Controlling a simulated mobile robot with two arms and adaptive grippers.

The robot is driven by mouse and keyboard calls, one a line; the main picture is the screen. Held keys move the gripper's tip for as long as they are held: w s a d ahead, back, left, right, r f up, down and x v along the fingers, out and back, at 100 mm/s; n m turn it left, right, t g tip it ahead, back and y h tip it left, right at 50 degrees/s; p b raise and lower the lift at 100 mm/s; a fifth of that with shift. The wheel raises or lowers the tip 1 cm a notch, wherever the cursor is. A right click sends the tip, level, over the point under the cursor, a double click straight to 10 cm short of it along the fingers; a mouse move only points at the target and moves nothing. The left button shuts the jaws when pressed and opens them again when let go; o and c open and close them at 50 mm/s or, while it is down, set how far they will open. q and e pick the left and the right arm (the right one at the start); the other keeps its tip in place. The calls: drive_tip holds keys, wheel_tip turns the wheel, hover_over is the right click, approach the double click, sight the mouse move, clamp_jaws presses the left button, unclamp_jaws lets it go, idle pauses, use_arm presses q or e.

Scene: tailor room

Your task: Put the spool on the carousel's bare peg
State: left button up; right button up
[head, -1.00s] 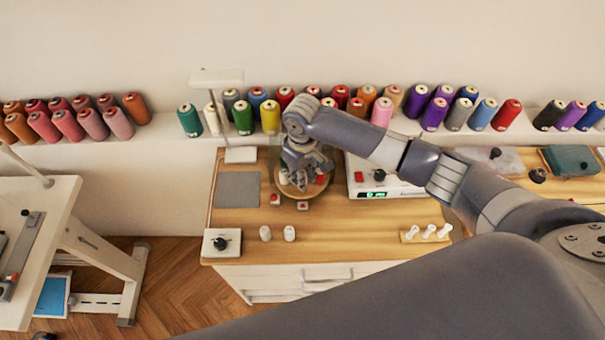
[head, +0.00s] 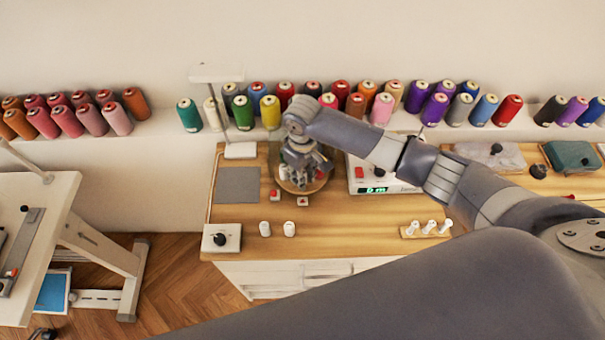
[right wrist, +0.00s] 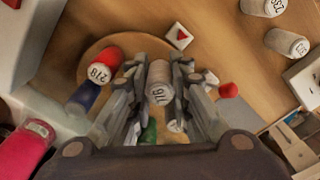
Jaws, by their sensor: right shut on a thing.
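My right gripper (head: 303,168) is over the round wooden carousel (head: 296,190) in the head view. In the right wrist view its fingers (right wrist: 160,72) are shut on a pale grey spool (right wrist: 159,88) with a marked end. The carousel (right wrist: 118,42) lies beneath. A red spool (right wrist: 103,65) and a dark blue spool (right wrist: 82,98) stand on its left side. A green spool (right wrist: 149,132) shows partly between the fingers. The bare peg is not discernible behind the gripper and spool. I cannot tell whether the held spool touches a peg. My left gripper is not in view.
Two white spools (head: 264,229) (head: 289,229) stand near the bench's front. A control box (head: 375,180) is right of the carousel; a grey mat (head: 238,186) and a knob box (head: 221,238) are left. A peg rack (head: 426,231) stands front right. Thread cones line the shelf behind.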

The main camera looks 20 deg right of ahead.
drive_tip(key=shift+f, duration=0.2)
drive_tip(key=shift+f, duration=0.4)
drive_tip(key=o, duration=0.9)
drive_tip(key=shift+c, duration=0.2)
drive_tip(key=shift+w, duration=0.1)
drive_tip(key=shift+r, duration=0.2)
drive_tip(key=shift+w+r, duration=0.1)
drive_tip(key=shift+r, duration=0.25)
wheel_tip(320, 180, up, 11)
drive_tip(key=shift+s, duration=0.35)
drive_tip(key=shift+a+f, duration=0.1)
